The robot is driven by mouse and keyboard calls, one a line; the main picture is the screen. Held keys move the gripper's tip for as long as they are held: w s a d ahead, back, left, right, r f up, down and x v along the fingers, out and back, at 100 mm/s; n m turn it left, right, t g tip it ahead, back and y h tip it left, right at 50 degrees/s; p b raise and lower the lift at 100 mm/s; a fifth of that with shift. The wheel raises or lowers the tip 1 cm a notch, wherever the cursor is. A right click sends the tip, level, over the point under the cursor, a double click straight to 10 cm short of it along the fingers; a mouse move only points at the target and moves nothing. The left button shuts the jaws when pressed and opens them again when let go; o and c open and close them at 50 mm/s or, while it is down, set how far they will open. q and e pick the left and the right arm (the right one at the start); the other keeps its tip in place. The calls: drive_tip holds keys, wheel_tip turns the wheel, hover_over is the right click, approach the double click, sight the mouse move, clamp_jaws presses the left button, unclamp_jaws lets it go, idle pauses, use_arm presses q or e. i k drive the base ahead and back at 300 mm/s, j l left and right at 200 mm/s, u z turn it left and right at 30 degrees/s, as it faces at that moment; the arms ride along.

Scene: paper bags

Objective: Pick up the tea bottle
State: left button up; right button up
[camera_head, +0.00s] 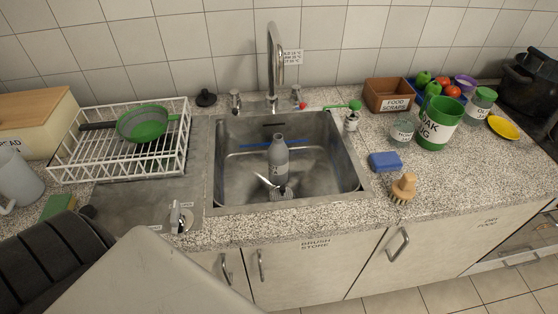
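A grey bottle (279,158) with a narrow neck stands upright in the metal sink (338,187); its small label is too small to read, so I cannot tell if it is the tea bottle. A curved pale object (265,181) and a dark piece lie at its foot, touching or just in front of it. No other clear bottle shows. Neither of my grippers is in view.
A tall tap (274,65) rises behind the sink. A white dish rack (120,160) with a green colander (146,124) is at left. At right are a blue sponge (385,162), a wooden brush (403,188), a green container (438,123) and a brown box (387,95).

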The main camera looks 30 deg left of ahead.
sight(278, 152)
drive_tip(key=i+l+u, duration=0.15)
drive_tip(key=l+u, duration=0.15)
drive_tip(key=i+l+u, duration=0.15)
drive_tip(key=l+u, duration=0.15)
drive_tip(key=i+l+u, duration=0.1)
drive_tip(key=l+u, duration=0.55)
drive_tip(key=l, duration=0.1)
